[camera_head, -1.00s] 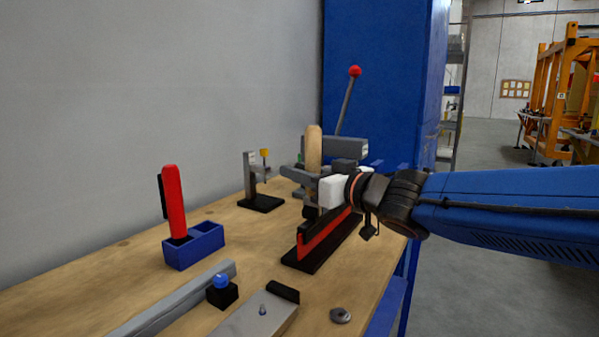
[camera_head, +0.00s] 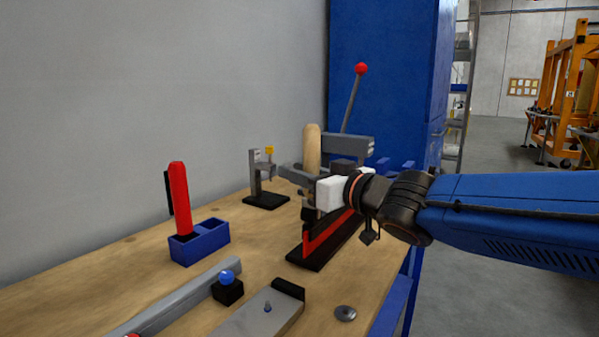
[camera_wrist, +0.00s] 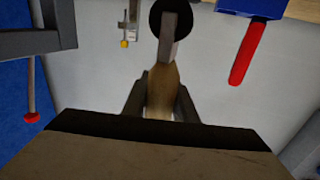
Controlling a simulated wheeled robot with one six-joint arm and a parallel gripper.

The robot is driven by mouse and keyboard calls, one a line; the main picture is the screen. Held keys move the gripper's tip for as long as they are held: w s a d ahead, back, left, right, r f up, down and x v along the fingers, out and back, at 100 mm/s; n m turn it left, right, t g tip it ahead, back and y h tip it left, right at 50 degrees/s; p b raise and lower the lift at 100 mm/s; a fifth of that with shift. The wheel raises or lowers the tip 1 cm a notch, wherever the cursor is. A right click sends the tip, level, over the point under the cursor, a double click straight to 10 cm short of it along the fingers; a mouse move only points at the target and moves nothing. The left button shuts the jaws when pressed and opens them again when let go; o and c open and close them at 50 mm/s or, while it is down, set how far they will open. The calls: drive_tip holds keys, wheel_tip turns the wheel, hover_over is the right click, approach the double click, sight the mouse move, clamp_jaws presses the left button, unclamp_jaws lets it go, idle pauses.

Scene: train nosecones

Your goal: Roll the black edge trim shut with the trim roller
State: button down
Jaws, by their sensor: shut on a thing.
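My gripper (camera_head: 311,180) is shut on the wooden handle (camera_head: 312,147) of the trim roller, which stands upright in it. In the wrist view, the fingers clasp the handle (camera_wrist: 162,88) from both sides. Its grey neck (camera_wrist: 168,48) leads to a black roller wheel (camera_wrist: 170,18). In the head view, the wheel (camera_head: 308,213) is just above or against the near end of a red panel (camera_head: 317,238) in a black base (camera_head: 306,260). Contact cannot be told. Dark edging shows along the panel, partly hidden by my arm, so how far the trim is shut is unclear.
A blue holder (camera_head: 203,245) with a red-handled tool (camera_head: 179,198) stands left. A grey bar, a blue-knobbed block (camera_head: 228,288) and a grey plate (camera_head: 262,313) lie in front. A small stand (camera_head: 263,192) and a red-knobbed lever press (camera_head: 350,110) stand behind.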

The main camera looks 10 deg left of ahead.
drive_tip(key=shift+r, duration=2.55)
drive_tip(key=shift+d+f, duration=0.1)
